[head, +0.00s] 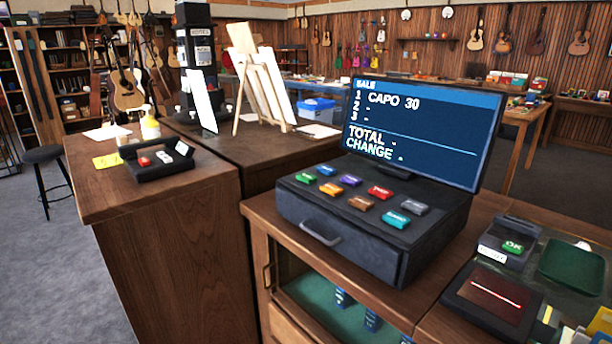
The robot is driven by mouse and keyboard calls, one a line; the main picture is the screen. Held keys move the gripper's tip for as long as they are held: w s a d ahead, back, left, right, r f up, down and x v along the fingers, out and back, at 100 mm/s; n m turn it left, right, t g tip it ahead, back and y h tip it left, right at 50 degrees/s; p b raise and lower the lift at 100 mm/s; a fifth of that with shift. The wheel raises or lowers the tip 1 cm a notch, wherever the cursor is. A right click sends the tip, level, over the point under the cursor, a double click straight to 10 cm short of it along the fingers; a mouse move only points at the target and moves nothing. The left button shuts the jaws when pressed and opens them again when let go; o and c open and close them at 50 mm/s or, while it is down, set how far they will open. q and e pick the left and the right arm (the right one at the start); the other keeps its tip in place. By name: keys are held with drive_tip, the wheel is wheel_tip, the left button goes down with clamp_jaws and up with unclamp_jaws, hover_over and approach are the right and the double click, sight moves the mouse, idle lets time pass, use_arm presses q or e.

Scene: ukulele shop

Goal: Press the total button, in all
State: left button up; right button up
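A black cash register (350,235) stands on the wooden counter, with a drawer handle on its front. Its top carries several coloured buttons: green (306,178), blue (327,169), purple (349,180), orange (331,189), red (380,192), brown (361,203), grey (415,207) and teal (396,219). Their labels are too small to read, so I cannot tell which is total. The screen (420,130) behind them reads SALE, line 1 CAPO 30, with dashes on lines 2 and 3 and beside TOTAL and CHANGE. Neither of my grippers is in view.
Right of the register are a small device with a green OK button (513,247), a dark pad with a red line (495,298) and a green tray (572,268). A black tray (155,165) with small items sits on the left counter. An easel (262,85) stands behind.

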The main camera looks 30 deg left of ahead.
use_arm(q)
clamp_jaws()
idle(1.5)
